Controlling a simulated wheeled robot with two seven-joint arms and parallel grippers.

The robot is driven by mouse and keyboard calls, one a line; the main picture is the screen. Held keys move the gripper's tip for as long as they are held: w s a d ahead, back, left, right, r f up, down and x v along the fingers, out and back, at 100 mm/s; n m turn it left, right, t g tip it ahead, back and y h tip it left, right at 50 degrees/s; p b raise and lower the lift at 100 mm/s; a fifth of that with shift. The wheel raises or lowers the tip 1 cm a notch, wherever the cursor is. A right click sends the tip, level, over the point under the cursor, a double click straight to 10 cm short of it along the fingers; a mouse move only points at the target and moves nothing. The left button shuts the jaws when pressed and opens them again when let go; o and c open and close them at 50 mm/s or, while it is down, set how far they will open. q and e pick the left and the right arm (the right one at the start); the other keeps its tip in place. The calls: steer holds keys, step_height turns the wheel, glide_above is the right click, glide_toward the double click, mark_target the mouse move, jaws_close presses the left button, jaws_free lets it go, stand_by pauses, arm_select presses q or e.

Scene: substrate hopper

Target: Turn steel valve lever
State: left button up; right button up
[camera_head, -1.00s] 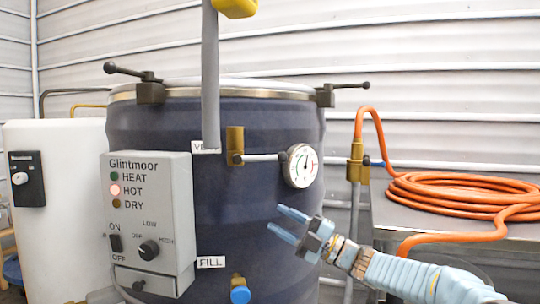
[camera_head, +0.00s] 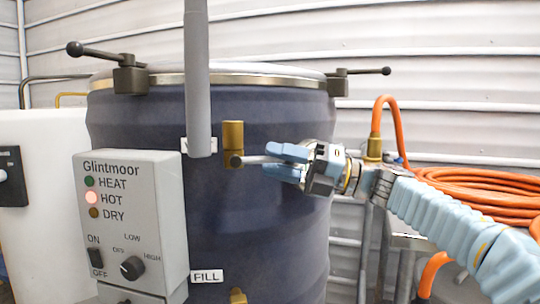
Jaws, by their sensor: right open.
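The steel valve lever (camera_head: 254,160) is a thin grey bar that sticks out level to the right from the brass vent valve (camera_head: 233,135) on the dark blue hopper drum (camera_head: 140,125). My right gripper (camera_head: 270,161) is open at the lever's right end. One blue finger shows above the bar and the other below it, with a gap between them. I cannot tell whether either finger touches the lever. The round gauge is hidden behind the gripper. My left gripper is not in view.
A grey vertical pipe (camera_head: 197,85) hangs just left of the valve. The grey control box (camera_head: 135,215) is on the drum's lower left, with the HOT lamp lit. Dark clamp handles (camera_head: 130,78) sit on the rim. An orange hose (camera_head: 480,190) lies coiled at right.

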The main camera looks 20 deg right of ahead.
steer(key=shift+x, duration=0.9)
jaws_close()
